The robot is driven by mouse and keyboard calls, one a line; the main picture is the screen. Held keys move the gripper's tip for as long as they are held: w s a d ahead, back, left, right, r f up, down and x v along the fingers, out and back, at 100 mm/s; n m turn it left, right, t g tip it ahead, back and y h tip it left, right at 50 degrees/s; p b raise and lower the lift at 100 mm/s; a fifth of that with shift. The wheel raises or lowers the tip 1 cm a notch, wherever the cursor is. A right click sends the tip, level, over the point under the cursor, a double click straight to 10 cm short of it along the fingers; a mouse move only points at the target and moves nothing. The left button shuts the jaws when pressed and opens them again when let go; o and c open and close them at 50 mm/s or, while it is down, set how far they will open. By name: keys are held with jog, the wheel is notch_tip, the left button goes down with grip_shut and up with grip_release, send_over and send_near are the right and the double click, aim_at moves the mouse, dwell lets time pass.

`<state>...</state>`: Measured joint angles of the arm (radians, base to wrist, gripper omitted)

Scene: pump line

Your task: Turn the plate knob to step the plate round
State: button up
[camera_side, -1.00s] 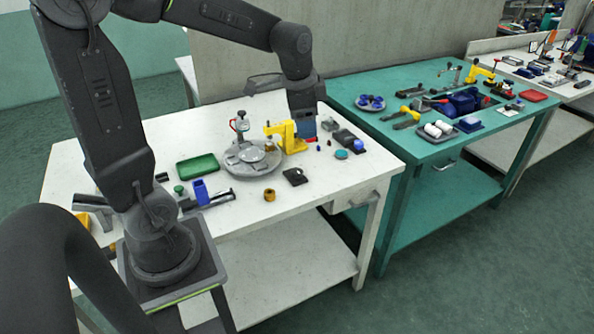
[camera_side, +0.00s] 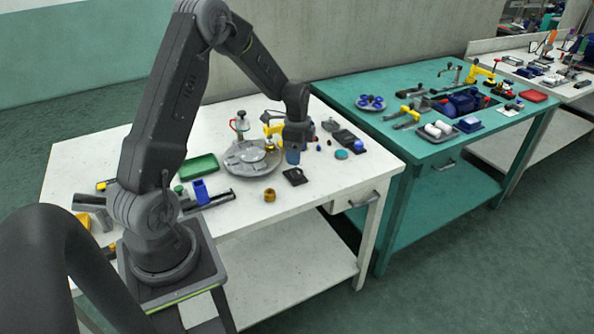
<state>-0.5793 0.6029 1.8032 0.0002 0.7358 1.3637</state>
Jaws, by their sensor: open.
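A round grey plate (camera_side: 237,165) lies on the white table, with paler flat pieces on top. A small upright device (camera_side: 240,125) with a red part stands at its back left edge. A yellow press-like frame (camera_side: 271,128) stands at its right, partly hidden by my arm. A small brass-coloured piece (camera_side: 270,146) shows below the frame; I cannot tell whether it is the plate knob. My gripper (camera_side: 293,160) points down just right of the plate and in front of the yellow frame. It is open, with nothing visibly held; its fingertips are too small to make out.
A green tray (camera_side: 198,167), a blue block (camera_side: 200,191) on a dark rail, a brass ring (camera_side: 269,195) and a black pad (camera_side: 295,177) lie nearby. Dark parts (camera_side: 345,138) and a teal disc (camera_side: 341,154) are to the right.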

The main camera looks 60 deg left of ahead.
aim_at(297, 171)
notch_tip(297, 171, down, 7)
jog(key=shift+r, duration=0.1)
jog(key=shift+c, duration=0.4)
jog(key=c, duration=0.8)
